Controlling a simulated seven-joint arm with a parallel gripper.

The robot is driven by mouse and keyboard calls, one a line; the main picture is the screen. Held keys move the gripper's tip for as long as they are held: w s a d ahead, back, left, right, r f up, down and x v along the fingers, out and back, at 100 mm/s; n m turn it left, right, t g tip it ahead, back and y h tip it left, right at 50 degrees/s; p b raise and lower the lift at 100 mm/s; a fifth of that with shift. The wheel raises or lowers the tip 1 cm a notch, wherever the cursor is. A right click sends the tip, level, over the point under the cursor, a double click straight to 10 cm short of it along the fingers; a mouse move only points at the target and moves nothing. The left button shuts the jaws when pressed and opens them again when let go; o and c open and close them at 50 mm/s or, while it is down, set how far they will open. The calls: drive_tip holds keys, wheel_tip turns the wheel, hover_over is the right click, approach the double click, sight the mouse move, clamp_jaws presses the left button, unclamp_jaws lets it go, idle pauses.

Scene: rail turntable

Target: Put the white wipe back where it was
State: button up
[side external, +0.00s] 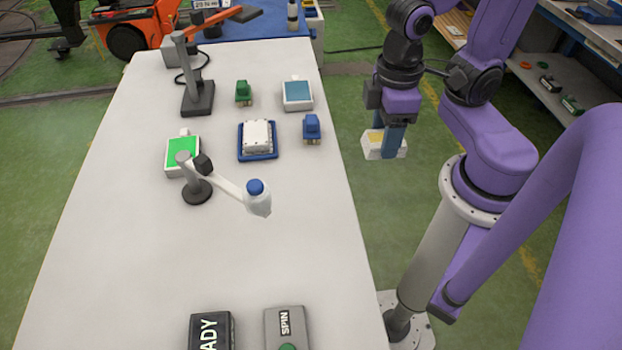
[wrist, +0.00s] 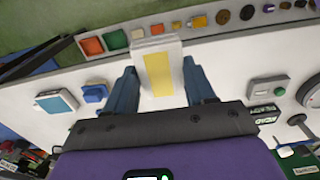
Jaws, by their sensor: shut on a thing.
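My gripper (side external: 388,136) is shut on a white block with a yellow face, which looks like the white wipe (side external: 370,148). In the side view it hangs to the right of the table's right edge, with floor behind it. In the wrist view the white wipe (wrist: 139,60) sits between the two blue fingers of my gripper (wrist: 160,88), yellow stripe showing. On the table a blue tray (side external: 243,155) holds a white lumpy block (side external: 257,135). The wipe's underside is hidden, and no clearly empty spot for it shows.
Around the tray stand a blue block (side external: 312,127), a blue-screen unit (side external: 297,93), a green block (side external: 243,92) and a green-screen unit (side external: 182,155). A stand with a white arm (side external: 232,188) is in front. A SPIN box (side external: 285,328) is nearest. The table's middle front is clear.

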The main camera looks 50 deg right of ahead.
drive_tip(key=shift+s, duration=0.3)
drive_tip(key=w+a+f, duration=0.3)
drive_tip(key=w+f, duration=0.1)
drive_tip(key=w, duration=0.4)
hover_over(311, 181)
drive_tip(key=f, duration=0.5)
drive_tip(key=shift+s+d+f, duration=0.1)
drive_tip(key=shift+s+f, duration=0.1)
drive_tip(key=shift+w+f, duration=0.2)
drive_tip(key=shift+f, duration=1.6)
drive_tip(key=shift+f, duration=0.2)
drive_tip(key=o, duration=1)
drive_tip(key=shift+r, duration=0.1)
